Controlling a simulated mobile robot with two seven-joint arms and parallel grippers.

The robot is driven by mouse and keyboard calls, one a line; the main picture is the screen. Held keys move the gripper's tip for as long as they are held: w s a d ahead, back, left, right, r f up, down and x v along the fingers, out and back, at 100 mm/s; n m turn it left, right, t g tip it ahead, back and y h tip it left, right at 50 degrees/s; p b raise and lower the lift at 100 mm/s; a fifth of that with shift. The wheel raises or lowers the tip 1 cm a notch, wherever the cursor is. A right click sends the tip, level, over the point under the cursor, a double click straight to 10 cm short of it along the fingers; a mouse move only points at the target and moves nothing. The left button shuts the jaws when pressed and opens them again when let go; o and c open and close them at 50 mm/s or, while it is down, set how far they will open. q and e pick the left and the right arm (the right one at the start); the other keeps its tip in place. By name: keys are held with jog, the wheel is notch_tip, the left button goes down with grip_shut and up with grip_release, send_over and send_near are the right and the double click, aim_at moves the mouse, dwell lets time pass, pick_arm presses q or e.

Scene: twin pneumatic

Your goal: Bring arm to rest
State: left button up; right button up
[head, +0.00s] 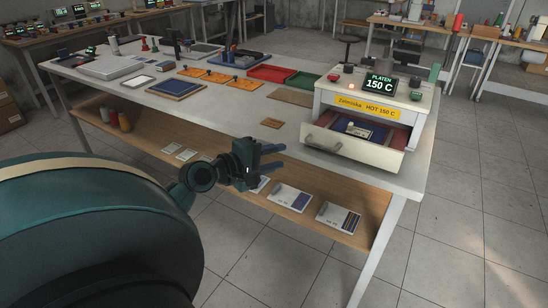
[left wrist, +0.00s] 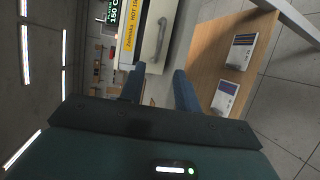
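My left gripper (head: 270,161) is in front of the workbench's front edge, left of and below the open drawer. Its two blue fingers are apart with nothing between them; they also show spread in the left wrist view (left wrist: 158,85). The heat press unit (head: 372,94), with a display reading PLATEN 150 C and a yellow HOT 150 C label, stands on the bench's right end. Its drawer (head: 350,155) is pulled out and holds a blue board with a small pale piece on it. The gripper is apart from the drawer handle. My right gripper is not in view.
The white workbench (head: 240,108) carries a red tray (head: 272,73), a green tray (head: 304,80), orange plates and a blue-topped board (head: 178,87). A wooden lower shelf (head: 215,180) holds several documents (head: 290,196). Open tiled floor lies right of the bench.

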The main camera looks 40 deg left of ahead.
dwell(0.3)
pick_arm(q)
jog(key=s+d+f+m+g+p, duration=0.2)
jog(key=s+d+f+m+g, duration=0.3)
jog(key=d+f+m, duration=0.7)
jog(key=s+d+f+m, duration=0.3)
jog(key=s+d+m, duration=0.1)
jog(key=d, duration=0.3)
jog(key=s+d+f+m+p, duration=0.1)
jog(key=s+d+f+m, duration=0.2)
jog(key=d, duration=0.5)
jog(key=s+m, duration=0.1)
jog(key=s, duration=0.1)
jog(key=shift+s+f+h, duration=0.3)
jog(key=shift+s+f, duration=0.1)
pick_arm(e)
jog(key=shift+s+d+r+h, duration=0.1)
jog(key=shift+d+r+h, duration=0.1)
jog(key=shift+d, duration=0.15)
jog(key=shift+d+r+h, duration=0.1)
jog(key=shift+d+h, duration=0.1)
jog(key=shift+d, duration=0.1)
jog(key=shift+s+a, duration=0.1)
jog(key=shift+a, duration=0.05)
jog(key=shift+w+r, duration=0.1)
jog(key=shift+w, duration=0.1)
